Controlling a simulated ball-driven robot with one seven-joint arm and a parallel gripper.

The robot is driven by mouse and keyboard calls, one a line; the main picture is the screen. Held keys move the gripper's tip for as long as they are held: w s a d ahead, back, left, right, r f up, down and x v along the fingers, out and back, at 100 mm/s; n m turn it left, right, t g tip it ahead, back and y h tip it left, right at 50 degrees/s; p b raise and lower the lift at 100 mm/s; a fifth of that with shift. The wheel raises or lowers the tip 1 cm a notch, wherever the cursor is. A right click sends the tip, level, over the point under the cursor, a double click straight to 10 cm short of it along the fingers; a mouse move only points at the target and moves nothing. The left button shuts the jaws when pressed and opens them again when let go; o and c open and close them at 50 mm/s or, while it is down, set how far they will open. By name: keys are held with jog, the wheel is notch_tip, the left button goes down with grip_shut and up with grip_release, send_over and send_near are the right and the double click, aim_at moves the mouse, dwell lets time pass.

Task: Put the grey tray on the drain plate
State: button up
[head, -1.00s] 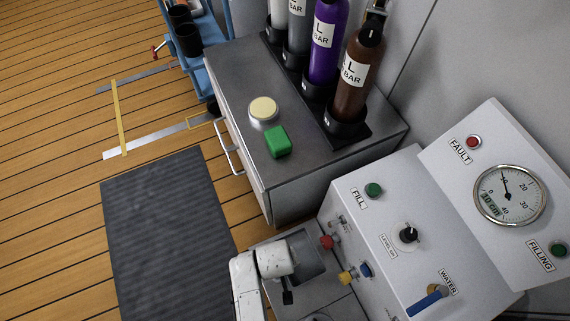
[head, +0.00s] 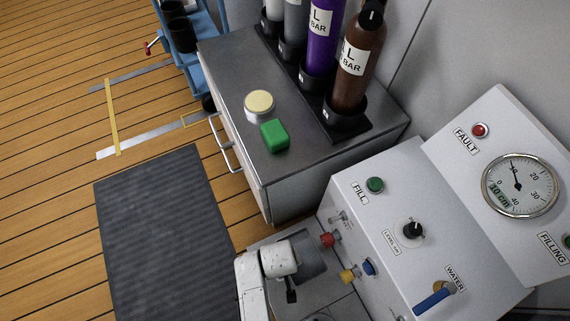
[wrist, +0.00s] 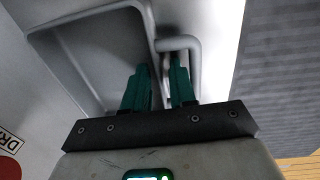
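A grey tray-like shape (wrist: 95,50) with a raised rounded rim fills the upper left of the wrist view. A bent grey bar (wrist: 183,44) runs beside that rim. My gripper (wrist: 160,68) has two green fingers, one on each side of a narrow gap where grey rim or bar shows. I cannot tell whether they press on it. In the head view my gripper (head: 291,292) is a small dark shape below my white wrist, beside a grey recessed surface (head: 314,246). I cannot tell whether this is the tray or the drain plate.
The white control panel (head: 390,235) stands right of my arm, with red, yellow and blue fittings close by. A grey cabinet (head: 300,168) behind carries a green block (head: 275,136), a round cream-topped item (head: 259,105) and gas cylinders. A dark mat (head: 160,230) lies left.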

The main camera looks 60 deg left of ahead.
jog(key=shift+o, duration=0.6)
jog(key=shift+r, duration=0.1)
notch_tip(320, 180, up, 12)
jog(key=p, duration=0.7)
jog(key=shift+s, duration=0.4)
